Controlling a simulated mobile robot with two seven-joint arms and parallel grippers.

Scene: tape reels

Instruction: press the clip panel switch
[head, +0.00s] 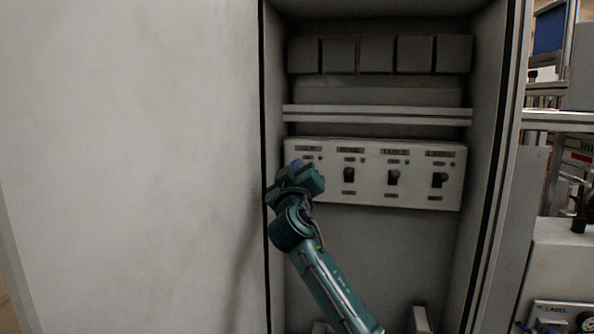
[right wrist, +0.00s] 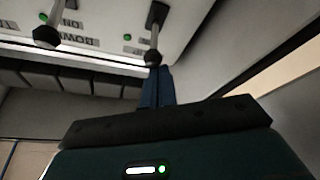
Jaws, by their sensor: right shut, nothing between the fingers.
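A pale switch panel (head: 420,200) with a row of black toggle switches is mounted inside the open cabinet. Its small labels are too blurred to read surely, so I cannot tell which one says clip. My right gripper (head: 298,172) is shut and empty at the panel's left end, hiding the leftmost switch in the head view. In the right wrist view the shut fingers (right wrist: 156,86) are right by the ball tip of a toggle (right wrist: 152,57); I cannot tell if they touch. A neighbouring toggle (right wrist: 47,36) is apart from them. My left gripper is not in view.
A large pale door or wall (head: 130,150) fills the left side, close to my right gripper. A metal rail (head: 380,115) and a row of grey blocks (head: 405,54) are above the panel. The cabinet's right wall (head: 488,150) bounds the space. Green lamps on the panel are lit.

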